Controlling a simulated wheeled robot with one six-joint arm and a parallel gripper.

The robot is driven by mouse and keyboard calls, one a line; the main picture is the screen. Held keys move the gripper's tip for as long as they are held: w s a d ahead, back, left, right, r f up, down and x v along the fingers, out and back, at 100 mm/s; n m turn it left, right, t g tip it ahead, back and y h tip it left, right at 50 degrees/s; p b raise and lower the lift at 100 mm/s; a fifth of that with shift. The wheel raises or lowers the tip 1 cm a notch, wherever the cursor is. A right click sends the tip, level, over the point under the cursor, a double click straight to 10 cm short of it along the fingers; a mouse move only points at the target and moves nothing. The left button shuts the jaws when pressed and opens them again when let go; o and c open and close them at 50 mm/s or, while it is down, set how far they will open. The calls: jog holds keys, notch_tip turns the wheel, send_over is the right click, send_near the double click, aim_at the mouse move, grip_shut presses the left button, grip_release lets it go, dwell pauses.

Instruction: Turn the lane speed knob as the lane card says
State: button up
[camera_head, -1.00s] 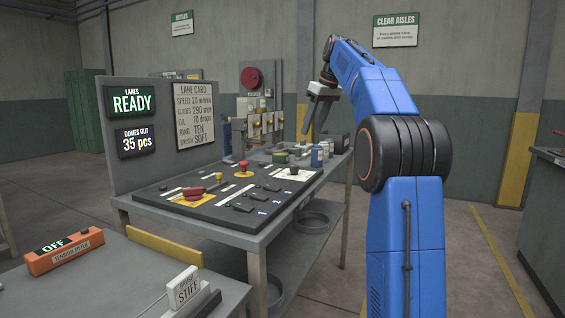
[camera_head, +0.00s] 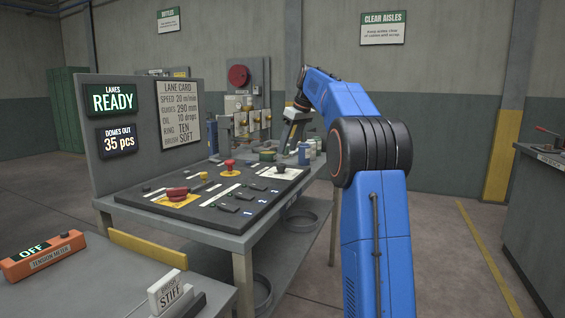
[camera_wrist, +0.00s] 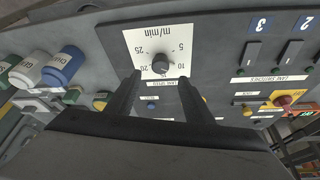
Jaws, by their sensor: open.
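The lane speed knob (camera_wrist: 161,63) is small, round and dark on a white dial plate (camera_wrist: 135,35) marked 5, 10, 20, 25 and m/min. I cannot read its pointer. In the head view the knob (camera_head: 280,168) is at the right end of the sloping panel. The lane card (camera_head: 180,116) reads speed 20 m/min, guides 290 mm, oil 10 drops, ring TEN, brush SOFT. My gripper (camera_wrist: 159,79) is open, its dark fingers pointing toward the knob with one on either side in the picture. Contact is not visible. In the head view my gripper (camera_head: 286,143) is above the panel's far side.
A blue can (camera_head: 304,154) and other containers stand behind. A lit READY sign (camera_head: 112,98) is on the upright board.

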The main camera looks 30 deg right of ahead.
aim_at(281, 168)
jog(key=x, duration=0.7)
jog(key=shift+f, duration=0.15)
jog(key=c, duration=1)
